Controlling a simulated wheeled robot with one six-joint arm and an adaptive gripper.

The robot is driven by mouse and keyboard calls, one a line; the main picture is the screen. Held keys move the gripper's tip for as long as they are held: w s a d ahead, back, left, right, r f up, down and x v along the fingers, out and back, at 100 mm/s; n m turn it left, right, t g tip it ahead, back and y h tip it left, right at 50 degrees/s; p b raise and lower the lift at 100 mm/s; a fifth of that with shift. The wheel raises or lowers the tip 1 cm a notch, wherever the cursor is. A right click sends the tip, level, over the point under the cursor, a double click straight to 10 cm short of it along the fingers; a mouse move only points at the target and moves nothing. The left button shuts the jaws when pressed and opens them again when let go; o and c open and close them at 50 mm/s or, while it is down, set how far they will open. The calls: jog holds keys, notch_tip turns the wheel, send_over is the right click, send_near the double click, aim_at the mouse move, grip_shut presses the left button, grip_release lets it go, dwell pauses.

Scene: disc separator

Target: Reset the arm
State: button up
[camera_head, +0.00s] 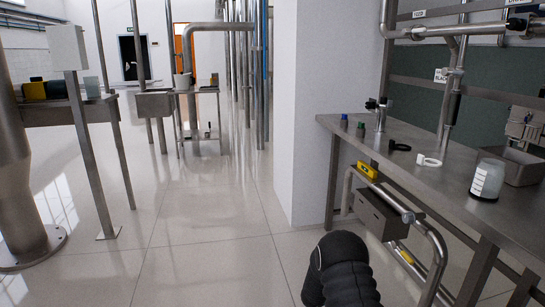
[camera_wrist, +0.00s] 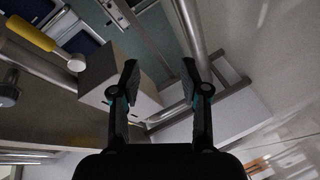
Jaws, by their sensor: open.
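My gripper (camera_wrist: 160,85) shows in the wrist view with its two black fingers apart and nothing between them. Beyond the fingers are a grey box-like part and steel pipes. In the head view, a black ribbed part of my arm shows at the bottom, right of the middle. My gripper itself does not show there.
A steel bench (camera_head: 455,196) at the right bears a white-labelled jar (camera_head: 487,180), a white ring (camera_head: 428,161), a black ring (camera_head: 399,146) and small blue and green items. Pipes and a grey box (camera_head: 383,212) sit below its front edge. Open tiled floor (camera_head: 200,220) lies left.

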jog(key=a+f+y, duration=0.3)
jog(key=a+y, duration=0.6)
jog(key=a, duration=0.1)
jog(key=s+a+r+m+g+y, duration=0.1)
jog(key=s+a+r+g+y, duration=0.3)
jog(key=s+a+r, duration=0.65)
jog(key=s+d+r, duration=0.1)
jog(key=s+r, duration=0.7)
jog(key=s, duration=0.3)
jog(key=s+d+r+t, duration=0.1)
jog(key=s+r, duration=0.8)
jog(key=s, duration=0.3)
jog(key=s+d+r, duration=0.2)
jog(key=s+r, duration=0.7)
jog(key=s, duration=0.3)
jog(key=shift+s+t, duration=0.2)
jog(key=shift+t, duration=0.1)
jog(key=shift+f, duration=0.1)
